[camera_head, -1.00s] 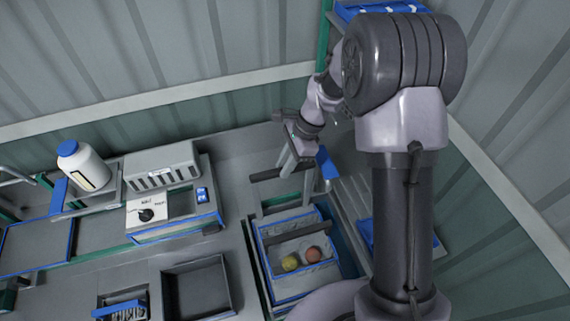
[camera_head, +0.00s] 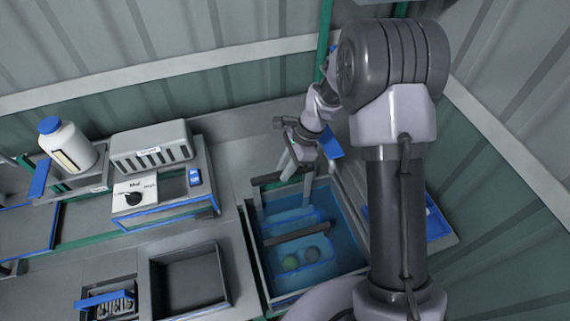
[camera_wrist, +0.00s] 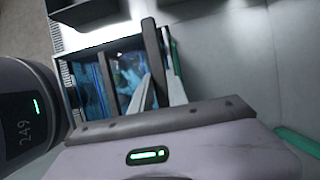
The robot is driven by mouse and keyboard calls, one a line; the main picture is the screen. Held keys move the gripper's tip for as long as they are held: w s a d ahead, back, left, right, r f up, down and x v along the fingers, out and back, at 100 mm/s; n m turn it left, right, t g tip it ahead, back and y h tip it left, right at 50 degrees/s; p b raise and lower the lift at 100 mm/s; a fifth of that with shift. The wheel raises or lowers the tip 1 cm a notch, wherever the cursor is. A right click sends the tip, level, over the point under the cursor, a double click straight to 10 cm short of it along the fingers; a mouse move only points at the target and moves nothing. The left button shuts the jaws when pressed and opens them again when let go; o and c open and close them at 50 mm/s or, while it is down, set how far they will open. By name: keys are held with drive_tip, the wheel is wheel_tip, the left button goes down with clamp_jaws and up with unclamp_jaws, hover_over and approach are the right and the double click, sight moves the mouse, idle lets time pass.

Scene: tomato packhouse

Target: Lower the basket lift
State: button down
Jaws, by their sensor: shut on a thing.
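The basket lift has a dark handle bar (camera_head: 265,180) at its back, and my gripper (camera_head: 289,170) is shut on it near its right end. The lift's basket (camera_head: 275,262) is down in a tank (camera_head: 256,262) of blue water.
A grey bin (camera_head: 190,282) stands left of the tank. A control box with a black knob (camera_head: 134,198) and a blue switch (camera_head: 194,177) is further left, beside a white bottle with a blue cap (camera_head: 68,148). A corrugated wall (camera_head: 240,90) closes the back.

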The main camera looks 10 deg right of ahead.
wheel_tip(320, 180, down, 7)
drive_tip(key=b, duration=0.3)
drive_tip(key=shift+r+b, duration=0.15)
drive_tip(key=shift+b, duration=0.15)
drive_tip(key=shift+s, duration=0.1)
drive_tip(key=c, duration=1.3)
unclamp_jaws()
drive_tip(key=shift+r, duration=0.1)
drive_tip(key=p+v, duration=0.3)
drive_tip(key=v, duration=1.4)
drive_tip(key=shift+d+r, duration=0.1)
drive_tip(key=shift+r, duration=0.05)
